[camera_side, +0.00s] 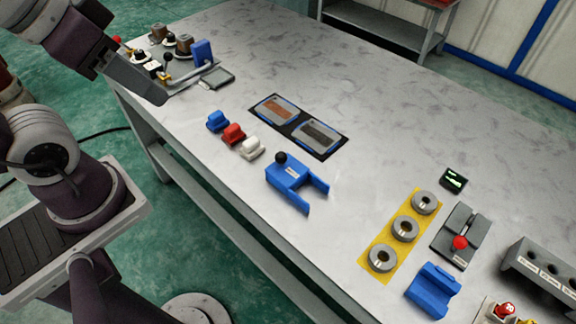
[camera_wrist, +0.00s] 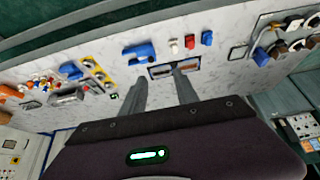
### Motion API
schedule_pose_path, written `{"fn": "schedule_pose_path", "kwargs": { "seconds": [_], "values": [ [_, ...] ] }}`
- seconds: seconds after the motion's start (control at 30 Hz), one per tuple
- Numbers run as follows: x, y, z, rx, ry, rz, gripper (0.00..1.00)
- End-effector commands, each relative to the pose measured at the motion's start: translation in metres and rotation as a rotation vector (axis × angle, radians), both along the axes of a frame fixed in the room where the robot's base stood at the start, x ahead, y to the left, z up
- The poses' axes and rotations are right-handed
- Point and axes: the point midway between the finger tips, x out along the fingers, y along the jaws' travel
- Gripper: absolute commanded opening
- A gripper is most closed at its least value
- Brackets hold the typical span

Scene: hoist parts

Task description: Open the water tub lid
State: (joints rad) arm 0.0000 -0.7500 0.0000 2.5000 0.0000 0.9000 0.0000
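A black mat (camera_side: 301,125) on the table bears two flat, blue-edged trays or tubs. One has an orange-brown middle (camera_side: 276,109), the other a dark grey middle (camera_side: 317,134). I cannot read which is the water tub, or tell whether either has a separate lid. Both also show small in the wrist view (camera_wrist: 174,70), seen past my fingertips. My gripper (camera_wrist: 161,84) has its two fingers apart with nothing between them. In the side view my gripper (camera_side: 160,98) is high at the upper left, away from the mat.
Blue, red (camera_side: 233,133) and white blocks stand left of the mat. A blue forked part (camera_side: 290,180) lies in front. Ring parts on a yellow plate (camera_side: 400,234) are at the right. A blue-handled fixture (camera_side: 203,52) stands at the far left. The table behind the mat is clear.

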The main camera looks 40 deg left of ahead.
Motion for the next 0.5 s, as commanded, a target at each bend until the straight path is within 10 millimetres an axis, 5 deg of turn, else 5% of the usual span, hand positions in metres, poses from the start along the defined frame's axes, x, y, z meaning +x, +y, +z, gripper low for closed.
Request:
{"fn": "schedule_pose_path", "kwargs": {
  "seconds": [0.17,0.3,0.37,0.5],
  "values": [
    [0.016,-0.002,0.003,-0.047,0.048,0.069,0.48],
    [0.074,-0.01,-0.001,-0.172,0.203,0.33,0.48],
    [0.104,-0.016,-0.013,-0.215,0.277,0.474,0.48],
    [0.171,-0.031,-0.071,-0.253,0.432,0.84,0.48]
  ]
}}
